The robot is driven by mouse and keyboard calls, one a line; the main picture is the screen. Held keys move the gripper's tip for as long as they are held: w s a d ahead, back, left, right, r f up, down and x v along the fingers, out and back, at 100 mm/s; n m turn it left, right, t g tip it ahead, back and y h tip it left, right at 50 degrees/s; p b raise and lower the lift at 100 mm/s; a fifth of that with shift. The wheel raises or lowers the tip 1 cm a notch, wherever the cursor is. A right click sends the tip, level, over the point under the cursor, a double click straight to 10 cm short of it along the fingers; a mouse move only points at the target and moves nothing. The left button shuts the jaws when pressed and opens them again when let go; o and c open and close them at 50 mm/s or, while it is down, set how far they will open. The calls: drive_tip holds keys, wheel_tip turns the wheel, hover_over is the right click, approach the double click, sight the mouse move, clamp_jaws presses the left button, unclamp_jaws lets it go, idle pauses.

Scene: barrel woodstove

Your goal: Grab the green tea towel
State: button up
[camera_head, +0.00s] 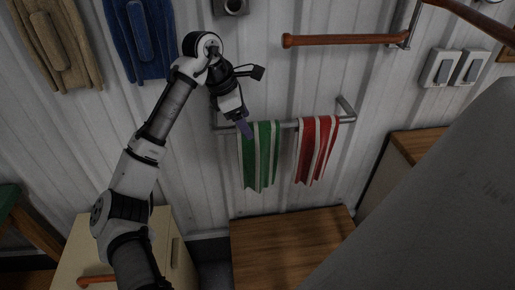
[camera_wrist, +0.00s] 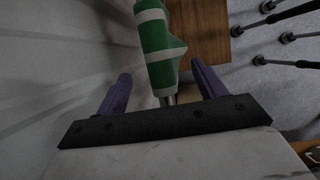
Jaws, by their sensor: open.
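The green tea towel (camera_head: 260,158), with white stripes, hangs over a metal rail (camera_head: 288,125) on the wall. A red and white striped towel (camera_head: 316,150) hangs to its right on the same rail. My gripper (camera_head: 243,127) is at the upper left part of the green towel, by the rail. In the wrist view my gripper (camera_wrist: 160,88) is open, with its two purple fingers apart. The green towel (camera_wrist: 158,48) shows between and beyond the fingers, and a short piece of the metal rail (camera_wrist: 167,100) shows below it. I cannot tell whether the fingers touch the towel.
A wooden surface (camera_head: 290,240) lies below the towels. A wooden handle bar (camera_head: 345,40) sticks out above the rail. Blue (camera_head: 140,35) and tan (camera_head: 55,45) mitts hang at upper left. A large grey body (camera_head: 430,210) fills the right. A cream cabinet (camera_head: 180,255) stands at lower left.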

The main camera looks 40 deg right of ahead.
sight(258, 159)
drive_tip(key=shift+p+x, duration=0.75)
drive_tip(key=shift+x, duration=1.85)
drive_tip(key=shift+s, duration=0.15)
drive_tip(key=c, duration=1.4)
drive_tip(key=shift+s+a+r, duration=0.1)
drive_tip(key=shift+r, duration=0.05)
